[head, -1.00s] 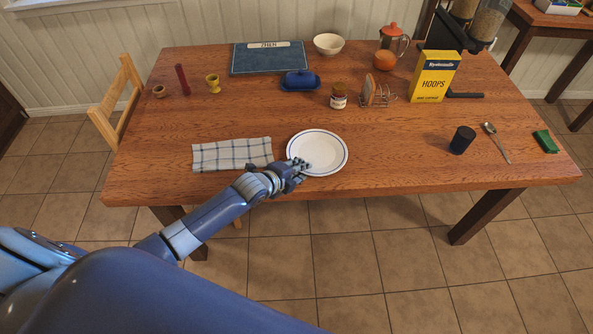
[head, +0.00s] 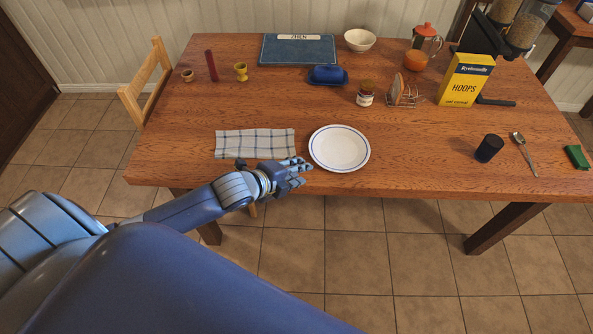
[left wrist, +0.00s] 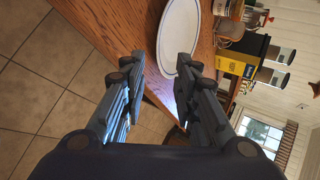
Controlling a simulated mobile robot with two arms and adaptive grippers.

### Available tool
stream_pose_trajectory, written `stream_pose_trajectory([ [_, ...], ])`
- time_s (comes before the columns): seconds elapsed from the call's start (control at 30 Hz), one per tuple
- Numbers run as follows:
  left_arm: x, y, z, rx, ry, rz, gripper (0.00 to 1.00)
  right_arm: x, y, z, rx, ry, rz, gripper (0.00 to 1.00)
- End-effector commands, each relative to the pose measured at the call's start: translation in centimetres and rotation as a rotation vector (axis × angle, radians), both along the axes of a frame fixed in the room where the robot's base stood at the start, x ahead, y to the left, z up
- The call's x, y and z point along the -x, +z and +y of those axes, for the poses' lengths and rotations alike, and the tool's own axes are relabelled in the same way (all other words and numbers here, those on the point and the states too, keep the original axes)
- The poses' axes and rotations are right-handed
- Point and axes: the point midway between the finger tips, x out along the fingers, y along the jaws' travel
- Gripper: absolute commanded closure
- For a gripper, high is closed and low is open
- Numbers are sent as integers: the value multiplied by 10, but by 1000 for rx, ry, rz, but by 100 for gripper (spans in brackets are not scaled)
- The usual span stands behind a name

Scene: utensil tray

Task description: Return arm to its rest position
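My left arm comes in from the left in the head view. My left gripper (head: 303,173) is at the table's front edge, just to the lower left of the white plate (head: 339,148) and below the checked cloth. In the left wrist view the gripper (left wrist: 155,72) has its two fingers apart with nothing held between them. The plate also shows in the left wrist view (left wrist: 180,35), beyond the fingertips. My right gripper is in neither view.
The wooden table (head: 400,165) carries a checked cloth (head: 255,143), a dark cup (head: 489,148), a spoon (head: 524,153), a green packet (head: 577,157), a yellow cereal box (head: 466,80) and a blue butter dish (head: 328,75). A chair (head: 146,82) stands at the left. Floor in front is clear.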

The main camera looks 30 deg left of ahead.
Motion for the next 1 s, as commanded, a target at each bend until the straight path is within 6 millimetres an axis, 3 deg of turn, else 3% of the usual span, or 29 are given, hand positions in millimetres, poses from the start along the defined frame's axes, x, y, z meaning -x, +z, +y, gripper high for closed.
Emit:
stream_pose_trajectory([
  [0.67, 7, -1, -5, 34, 29, 25, 72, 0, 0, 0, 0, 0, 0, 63],
  [0.77, 26, -6, -17, 134, 131, 104, 72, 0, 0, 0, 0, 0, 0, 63],
  [1.0, 110, -13, -36, 494, 635, 409, 72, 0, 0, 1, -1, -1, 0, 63],
])
